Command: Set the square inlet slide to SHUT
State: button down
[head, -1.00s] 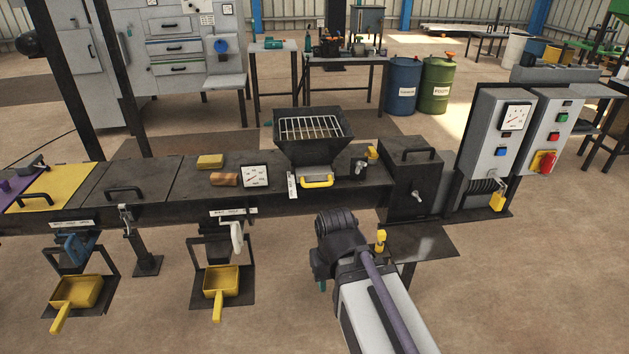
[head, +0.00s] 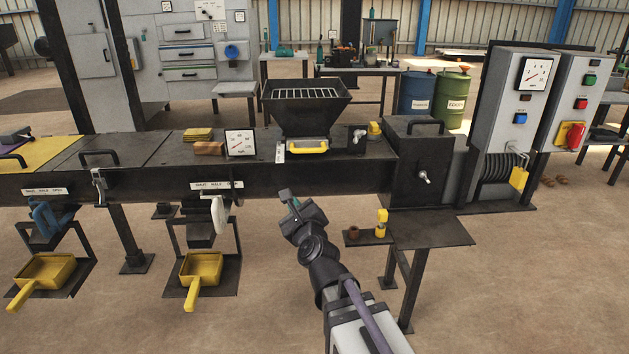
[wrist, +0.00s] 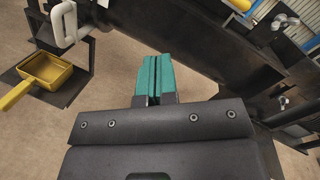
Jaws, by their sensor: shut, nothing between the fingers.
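The square black hopper (head: 305,105) with a wire grille stands on the long dark trough. At its base is the inlet slide with a yellow handle (head: 308,146), and a small white label plate (head: 280,152) hangs at its left. The label is too small to read, so I cannot tell the slide's setting. My gripper (head: 287,196) is in front of the trough, below and slightly left of the yellow handle, apart from it. Its teal fingertips (wrist: 153,76) are shut together and empty in the wrist view. A yellow piece at the wrist view's top right edge may be the handle.
A gauge (head: 240,143) and a wooden block (head: 209,148) sit left of the hopper. A small tap (head: 358,137) and yellow cap (head: 375,129) are at its right. Open floor lies in front.

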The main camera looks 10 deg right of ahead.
jog(key=d+r+m+t+h, duration=0.2)
jog(key=d+r+m+h, duration=0.2)
jog(key=m, duration=0.5)
jog(key=p, duration=0.3)
send_near(307, 152)
jog(key=x, duration=0.6)
jog(key=shift+w, duration=0.3)
jog(key=shift+w+r, duration=0.1)
jog(key=shift+w, duration=0.4)
